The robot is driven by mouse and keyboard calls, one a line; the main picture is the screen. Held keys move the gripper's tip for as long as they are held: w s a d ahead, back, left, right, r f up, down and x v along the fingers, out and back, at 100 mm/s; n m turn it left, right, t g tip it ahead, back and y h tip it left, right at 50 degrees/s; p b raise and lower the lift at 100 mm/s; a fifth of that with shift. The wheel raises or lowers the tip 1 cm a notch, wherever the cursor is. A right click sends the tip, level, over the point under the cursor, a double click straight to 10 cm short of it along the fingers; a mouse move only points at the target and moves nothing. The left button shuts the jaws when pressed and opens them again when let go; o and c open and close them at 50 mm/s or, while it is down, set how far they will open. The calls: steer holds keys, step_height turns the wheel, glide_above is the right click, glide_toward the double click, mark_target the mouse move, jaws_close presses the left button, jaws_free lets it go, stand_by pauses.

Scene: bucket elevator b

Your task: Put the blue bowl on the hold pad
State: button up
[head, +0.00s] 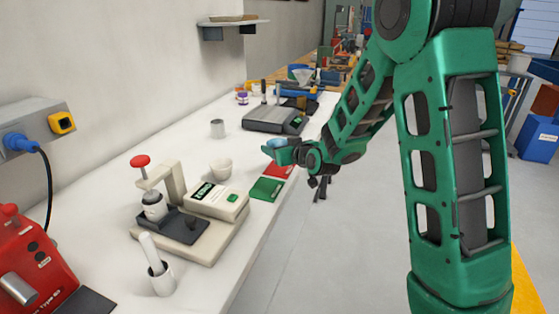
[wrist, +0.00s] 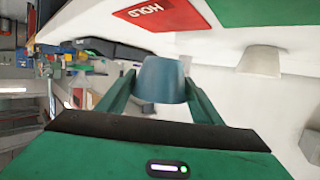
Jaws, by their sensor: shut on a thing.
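The blue bowl (wrist: 162,80) is between the fingers of my gripper (wrist: 163,92) in the wrist view, and the gripper is shut on it. In the head view the bowl (head: 272,144) shows small and partly hidden behind my green gripper (head: 281,152). The gripper holds it above the bench near its right edge. The red hold pad (head: 279,171) lies on the bench below the gripper, and the pad reading HOLD (wrist: 156,13) shows at the top of the wrist view. The bowl appears apart from the pad.
A green pad (head: 265,189) lies nearer than the red one. A white cup (head: 221,168) stands left of the pads. A metal cup (head: 217,129) and a dark-topped scale (head: 274,119) stand farther back. A press-like device (head: 185,218) is in front.

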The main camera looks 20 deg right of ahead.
steer(key=shift+w+d+f, duration=0.4)
steer(key=shift+d+f, duration=0.05)
steer(key=shift+d, duration=0.2)
steer(key=shift+f, duration=2)
steer(key=o, duration=1.3)
steer(key=shift+c, duration=0.2)
steer(key=v, duration=1.2)
